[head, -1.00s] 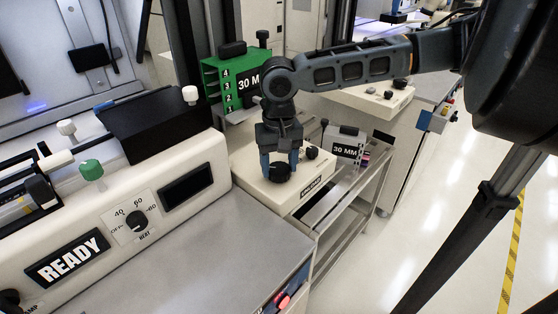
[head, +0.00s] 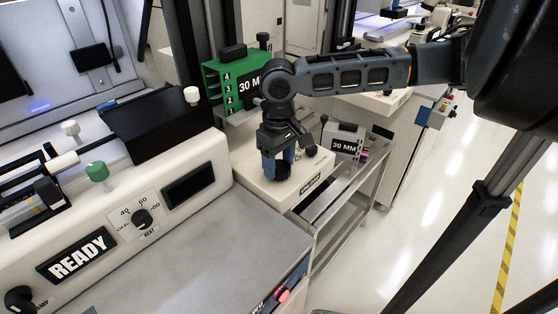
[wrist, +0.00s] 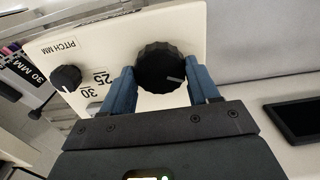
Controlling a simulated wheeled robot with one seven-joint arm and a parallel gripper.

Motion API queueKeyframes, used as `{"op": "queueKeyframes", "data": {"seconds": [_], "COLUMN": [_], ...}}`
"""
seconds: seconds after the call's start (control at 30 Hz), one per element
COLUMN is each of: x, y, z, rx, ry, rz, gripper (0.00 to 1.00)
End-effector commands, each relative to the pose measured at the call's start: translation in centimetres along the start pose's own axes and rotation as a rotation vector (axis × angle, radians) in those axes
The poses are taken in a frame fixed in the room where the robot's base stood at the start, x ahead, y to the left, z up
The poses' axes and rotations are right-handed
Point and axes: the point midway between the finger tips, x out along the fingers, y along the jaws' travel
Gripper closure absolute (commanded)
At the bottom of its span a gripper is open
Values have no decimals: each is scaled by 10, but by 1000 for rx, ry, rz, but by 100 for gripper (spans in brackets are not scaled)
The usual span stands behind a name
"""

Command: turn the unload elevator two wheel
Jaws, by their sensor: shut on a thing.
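The unload elevator wheel is a black knurled knob (wrist: 160,68) with a pale pointer line, on top of a cream box (head: 264,190) in the middle of the head view. My gripper (head: 281,172) points down over the box, its two blue fingers closed on opposite sides of the wheel. In the wrist view my gripper (wrist: 162,88) has one blue finger at each side of the wheel. In the head view the fingers hide much of the wheel.
A smaller black PITCH MM knob (wrist: 67,77) with marks 25 and 30 sits beside the wheel. A green 30 MM magazine (head: 225,84) stands behind my gripper and a grey 30 MM magazine (head: 343,139) to its right. A cream READY console (head: 130,225) is at left.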

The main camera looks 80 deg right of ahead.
Motion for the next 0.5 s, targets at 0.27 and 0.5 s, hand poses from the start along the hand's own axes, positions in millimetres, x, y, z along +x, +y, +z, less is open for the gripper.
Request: {"op": "queueKeyframes", "data": {"seconds": [0.27,0.5], "x": [-1,-1], "y": [0,0], "z": [-2,-1], "rx": [-2,-2], "ry": [6,4], "rz": [1,0], "gripper": [70,25]}}
